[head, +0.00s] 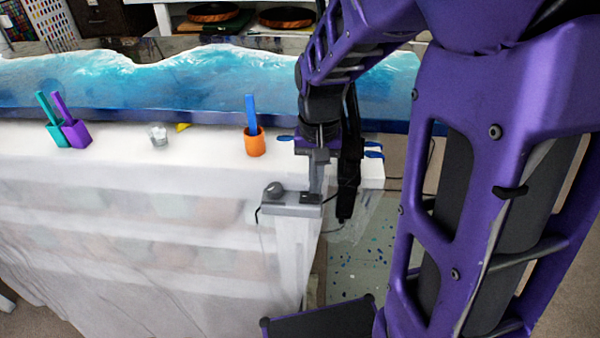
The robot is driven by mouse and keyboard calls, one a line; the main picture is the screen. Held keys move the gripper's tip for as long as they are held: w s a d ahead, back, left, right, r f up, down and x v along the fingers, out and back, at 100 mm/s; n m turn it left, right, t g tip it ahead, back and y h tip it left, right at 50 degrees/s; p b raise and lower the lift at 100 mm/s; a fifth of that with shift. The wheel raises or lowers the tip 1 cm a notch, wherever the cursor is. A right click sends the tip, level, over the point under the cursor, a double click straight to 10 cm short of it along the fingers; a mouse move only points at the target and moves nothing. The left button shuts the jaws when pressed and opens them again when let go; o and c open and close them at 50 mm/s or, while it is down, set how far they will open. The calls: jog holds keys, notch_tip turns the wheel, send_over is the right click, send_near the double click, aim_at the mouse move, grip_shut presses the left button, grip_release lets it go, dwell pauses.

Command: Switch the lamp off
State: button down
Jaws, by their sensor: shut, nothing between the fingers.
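No lamp head or shade can be made out. A small grey box (285,208) with a round knob (273,189) and a dark patch on top sits at the front right corner of the white-covered table. A dark cord hangs from its left end. Whether it belongs to the lamp I cannot tell. My gripper (316,189) points down, shut and empty, with its tips over or at the right part of the box, by the dark patch. Contact cannot be told from this view. My purple arm hides much of the right side.
An orange cup (255,143) with a blue stick stands left of my gripper. The white table (200,160) is otherwise mostly clear.

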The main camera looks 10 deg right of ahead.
aim_at(315, 196)
jog(key=shift+f, duration=0.75)
notch_tip(315, 196, up, 7)
jog(key=p, duration=0.6)
jog(key=shift+r, duration=0.1)
dwell(0.3)
dwell(0.5)
